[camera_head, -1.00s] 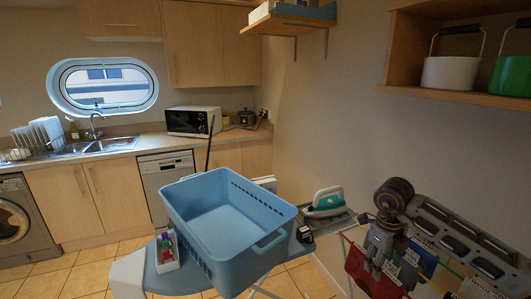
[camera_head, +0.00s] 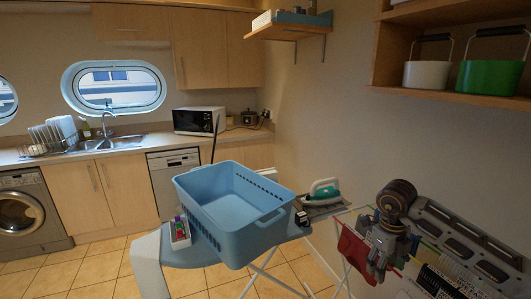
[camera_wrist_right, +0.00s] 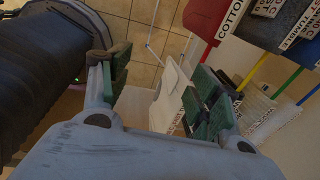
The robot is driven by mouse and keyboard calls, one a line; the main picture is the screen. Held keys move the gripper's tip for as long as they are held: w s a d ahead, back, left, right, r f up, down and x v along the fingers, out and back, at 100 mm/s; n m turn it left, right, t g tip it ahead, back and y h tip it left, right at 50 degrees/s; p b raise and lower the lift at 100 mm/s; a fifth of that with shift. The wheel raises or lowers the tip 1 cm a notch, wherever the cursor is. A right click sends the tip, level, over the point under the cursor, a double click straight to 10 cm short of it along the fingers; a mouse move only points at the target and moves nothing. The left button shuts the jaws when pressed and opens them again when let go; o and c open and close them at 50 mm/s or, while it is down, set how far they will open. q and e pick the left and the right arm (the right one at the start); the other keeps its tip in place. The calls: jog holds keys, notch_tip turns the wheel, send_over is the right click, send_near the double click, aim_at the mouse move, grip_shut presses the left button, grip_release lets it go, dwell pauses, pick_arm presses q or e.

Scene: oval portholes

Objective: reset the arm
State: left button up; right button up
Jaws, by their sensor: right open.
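My right arm comes in at the lower right of the head view, and its gripper (camera_head: 378,262) hangs beside the hanging labelled bags. In the right wrist view the two green-padded fingers of this gripper (camera_wrist_right: 160,88) stand well apart. I see nothing held between them, only floor tiles and a pale panel beyond. My left arm and gripper are not in view.
A blue basket (camera_head: 235,205) stands on the ironing board (camera_head: 150,255), with a small tray of bottles (camera_head: 179,232) and an iron (camera_head: 324,190) near it. A red bag (camera_head: 354,248) hangs close to my right gripper. A shelf with pails (camera_head: 490,78) is above right.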

jog(key=shift+s+f, duration=0.1)
jog(key=shift+s, duration=0.15)
